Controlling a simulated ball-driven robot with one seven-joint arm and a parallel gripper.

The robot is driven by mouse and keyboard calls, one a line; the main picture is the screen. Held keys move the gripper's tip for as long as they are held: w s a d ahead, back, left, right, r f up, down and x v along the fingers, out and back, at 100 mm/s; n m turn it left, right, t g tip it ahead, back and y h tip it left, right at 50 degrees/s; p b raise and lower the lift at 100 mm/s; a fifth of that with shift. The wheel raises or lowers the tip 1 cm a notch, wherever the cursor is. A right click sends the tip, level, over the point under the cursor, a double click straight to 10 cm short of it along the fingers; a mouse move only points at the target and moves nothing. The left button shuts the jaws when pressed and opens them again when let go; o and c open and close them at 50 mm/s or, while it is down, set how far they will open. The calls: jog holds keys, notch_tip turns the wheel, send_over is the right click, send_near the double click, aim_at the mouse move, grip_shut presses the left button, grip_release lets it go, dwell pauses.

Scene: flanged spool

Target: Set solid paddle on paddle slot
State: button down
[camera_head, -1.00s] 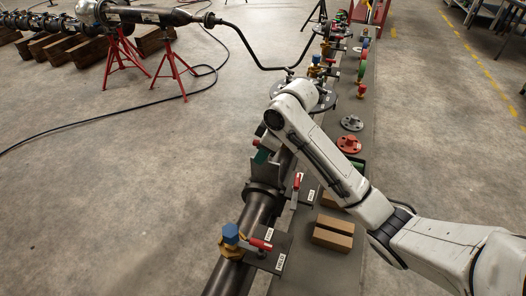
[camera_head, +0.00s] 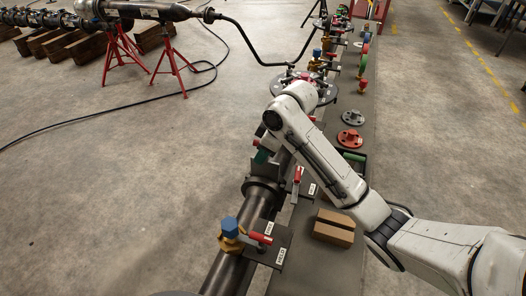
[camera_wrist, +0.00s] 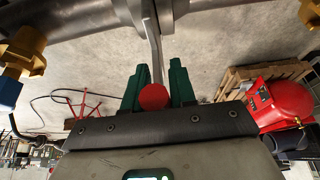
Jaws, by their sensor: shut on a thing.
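My gripper (camera_wrist: 157,92) has green fingers and is shut on the solid paddle. In the wrist view the paddle (camera_wrist: 154,42) is a narrow grey plate running up from between the fingers, with a round red end (camera_wrist: 153,97) there. Its far end reaches the grey pipe parts at the top edge, between a left part (camera_wrist: 95,14) and a right part (camera_wrist: 225,4). The paddle slot is not clearly seen, and I cannot tell whether the paddle is in it. In the head view a green finger (camera_head: 262,156) shows above the pipe; my arm hides most of the gripper.
A dark pipe (camera_head: 255,215) carries a blue-capped valve (camera_head: 230,228). Beside it, a long grey bench (camera_head: 330,262) holds wood blocks (camera_head: 334,228), a red flange (camera_head: 350,140) and a grey flange (camera_head: 354,119). The floor left of the pipe is largely clear.

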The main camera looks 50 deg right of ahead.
aim_at(263, 168)
jog(key=shift+f+b, duration=1.85)
jog(key=shift+f, duration=1.35)
jog(key=c, duration=0.8)
grip_release()
jog(key=shift+c, duration=0.2)
jog(key=shift+f, duration=0.1)
jog(key=v, duration=1.1)
jog(key=shift+p, duration=0.35)
jog(key=shift+w, duration=0.1)
